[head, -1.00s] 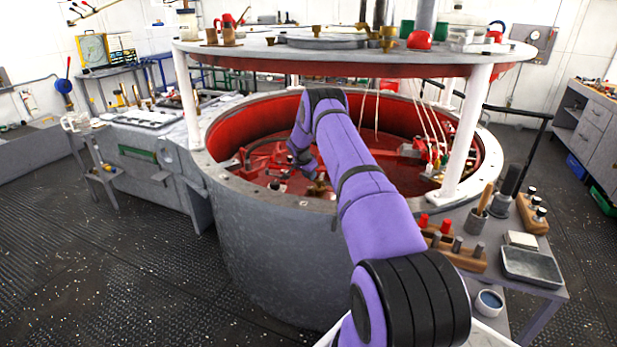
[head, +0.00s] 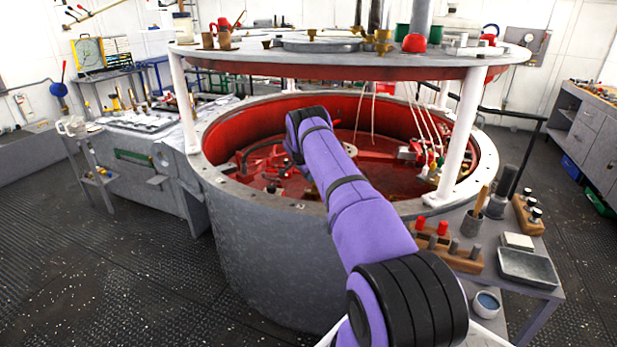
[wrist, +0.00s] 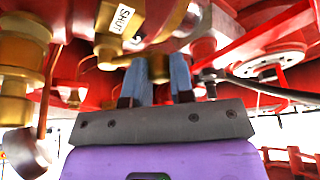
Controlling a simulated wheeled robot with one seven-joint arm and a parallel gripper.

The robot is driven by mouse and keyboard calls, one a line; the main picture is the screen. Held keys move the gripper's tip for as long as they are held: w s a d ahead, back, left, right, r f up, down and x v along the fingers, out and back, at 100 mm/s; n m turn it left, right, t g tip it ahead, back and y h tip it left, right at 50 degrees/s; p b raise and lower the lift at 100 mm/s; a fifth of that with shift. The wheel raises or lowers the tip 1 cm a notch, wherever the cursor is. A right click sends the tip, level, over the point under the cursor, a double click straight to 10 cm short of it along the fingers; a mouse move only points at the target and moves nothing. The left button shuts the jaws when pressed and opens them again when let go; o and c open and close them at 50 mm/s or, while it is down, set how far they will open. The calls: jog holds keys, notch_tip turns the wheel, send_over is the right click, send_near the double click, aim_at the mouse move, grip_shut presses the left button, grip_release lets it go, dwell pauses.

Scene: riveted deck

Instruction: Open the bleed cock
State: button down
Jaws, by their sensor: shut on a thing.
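In the wrist view, a brass fitting (wrist: 172,22) with a white tag reading SHUT (wrist: 122,17) sits above my gripper, on the red underside of the machinery. I take it for the bleed cock. My gripper (wrist: 158,72) has its two blue-grey fingers on either side of a short brass piece (wrist: 158,66) just below this fitting, and is shut on it. Whether this piece is the cock's handle I cannot tell for sure. In the head view, my purple arm reaches into the round red-lined tub (head: 260,215), and hides my gripper and the cock.
In the wrist view, a large brass fitting (wrist: 22,75) stands close on the left, and a red bar (wrist: 245,42) and dark hose (wrist: 270,92) lie on the right. In the head view, a round top (head: 350,72) on white posts (head: 468,130) overhangs the tub.

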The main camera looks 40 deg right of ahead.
jog(key=c, duration=1)
grip_release()
jog(key=shift+r, duration=0.1)
jog(key=v, duration=1)
jog(key=shift+a+r, duration=0.2)
jog(key=shift+a, duration=0.1)
